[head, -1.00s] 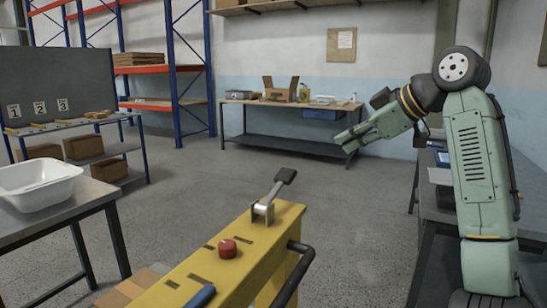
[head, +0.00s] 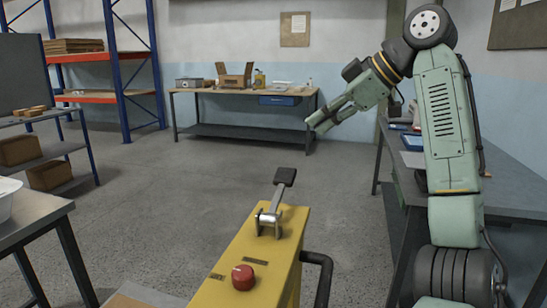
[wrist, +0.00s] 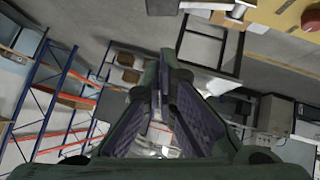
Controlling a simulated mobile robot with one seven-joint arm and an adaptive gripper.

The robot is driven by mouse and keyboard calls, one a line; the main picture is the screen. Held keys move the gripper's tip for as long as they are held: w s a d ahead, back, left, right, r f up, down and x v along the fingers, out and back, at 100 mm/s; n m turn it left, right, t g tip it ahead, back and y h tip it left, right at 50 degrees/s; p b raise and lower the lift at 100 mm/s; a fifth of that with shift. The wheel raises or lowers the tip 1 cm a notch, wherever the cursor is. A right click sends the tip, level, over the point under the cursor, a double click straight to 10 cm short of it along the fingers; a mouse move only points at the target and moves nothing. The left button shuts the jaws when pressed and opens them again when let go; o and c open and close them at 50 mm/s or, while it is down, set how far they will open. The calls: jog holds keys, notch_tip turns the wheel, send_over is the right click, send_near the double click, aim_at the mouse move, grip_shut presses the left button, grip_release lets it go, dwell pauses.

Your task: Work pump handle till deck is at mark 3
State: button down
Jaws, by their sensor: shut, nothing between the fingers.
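The pump handle (head: 276,198) is a short silver lever with a black grip, pivoted on top of a yellow body (head: 240,250) at the bottom middle of the head view. It tilts up and away. My gripper (head: 315,125) is in the air beyond the handle, to its right in the picture, and apart from it. In the wrist view my gripper's fingers (wrist: 165,65) come together, with nothing held. The yellow body also shows at the wrist view's upper right corner (wrist: 285,12). Mark 3 is out of view, and I cannot make out the deck.
A red knob (head: 243,277) sits on the yellow body. A grey table with a white tub (head: 8,195) cut by the edge stands left. A workbench (head: 240,92) with boxes is at the back, a dark bench (head: 500,195) at right. The floor between is clear.

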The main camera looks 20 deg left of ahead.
jog(key=shift+a, duration=0.25)
jog(key=shift+d, duration=0.1)
send_over(287, 175)
jog(key=s, duration=0.1)
jog(key=f, duration=0.6)
jog(key=shift+s+d+f+p, duration=0.15)
jog(key=shift+s+d+p, duration=0.05)
jog(key=shift+d+p, duration=0.15)
jog(key=f, duration=0.1)
jog(key=w+f, duration=0.1)
jog(key=f, duration=0.1)
jog(key=shift+a+f, duration=0.15)
jog(key=shift+w+f, duration=0.1)
jog(key=shift+f, duration=0.4)
jog(key=shift+w+a+f+p, duration=0.1)
jog(key=shift+a+f+p, duration=0.1)
jog(key=shift+p, duration=0.1)
